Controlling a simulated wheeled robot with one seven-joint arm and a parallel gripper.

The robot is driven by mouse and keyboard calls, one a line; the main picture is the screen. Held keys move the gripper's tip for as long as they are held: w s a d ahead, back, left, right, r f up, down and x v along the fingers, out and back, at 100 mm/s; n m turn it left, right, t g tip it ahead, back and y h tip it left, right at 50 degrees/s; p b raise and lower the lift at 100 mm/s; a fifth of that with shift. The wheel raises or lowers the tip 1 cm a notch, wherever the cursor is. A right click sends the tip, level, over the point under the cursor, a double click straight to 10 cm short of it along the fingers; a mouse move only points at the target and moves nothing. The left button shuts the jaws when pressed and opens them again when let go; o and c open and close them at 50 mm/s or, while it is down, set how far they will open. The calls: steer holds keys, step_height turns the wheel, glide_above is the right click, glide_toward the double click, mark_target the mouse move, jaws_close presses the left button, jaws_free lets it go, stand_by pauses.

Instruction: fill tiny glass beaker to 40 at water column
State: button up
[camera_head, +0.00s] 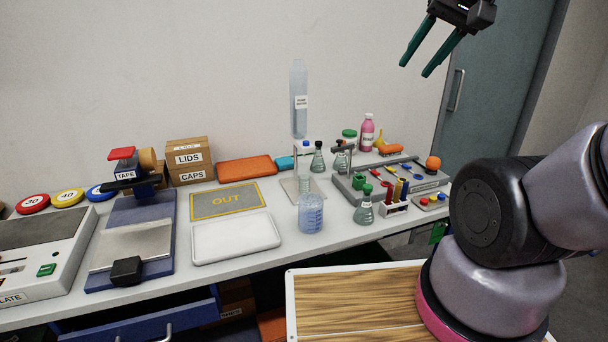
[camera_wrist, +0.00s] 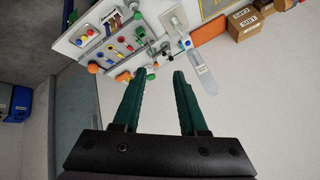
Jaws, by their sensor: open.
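The water column (camera_head: 299,85) is a tall clear tube with a white label above a pale stand, with a blue-and-white fitting (camera_head: 306,147) below it. It also shows in the wrist view (camera_wrist: 202,72). A clear graduated beaker (camera_head: 312,215) with bluish contents stands at the table's front edge, before the stand. A small clear vessel (camera_head: 305,186) seems to stand on the stand's base behind it; I cannot tell which is the tiny beaker. My gripper (camera_head: 416,70) is open and empty, high at the upper right, apart from everything. Its teal fingers show in the wrist view (camera_wrist: 160,72).
Conical flasks (camera_head: 318,160), a rack of coloured tubes (camera_head: 397,190) and a pink bottle (camera_head: 367,132) crowd the right side. A white tray (camera_head: 236,240) and grey OUT mat (camera_head: 225,200) lie left. LIDS and CAPS boxes (camera_head: 188,160) stand behind. A wooden-topped surface (camera_head: 355,300) lies in front.

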steer(key=shift+w+a, duration=0.2)
steer(key=shift+w, duration=0.35)
jaws_close()
steer(key=w+a+f+n, duration=0.2)
steer(key=w+a+f, duration=0.2)
steer(key=w, duration=0.3)
steer(key=w+a+f+n+t, duration=0.1)
steer(key=w+a+f+n, duration=0.1)
steer(key=w+a+f, duration=0.3)
steer(key=w+a+f+n, duration=0.3)
steer(key=w+a+f, duration=0.2)
steer(key=w, duration=0.4)
steer(key=shift+w+a+t, duration=0.15)
steer(key=shift+w+t, duration=0.15)
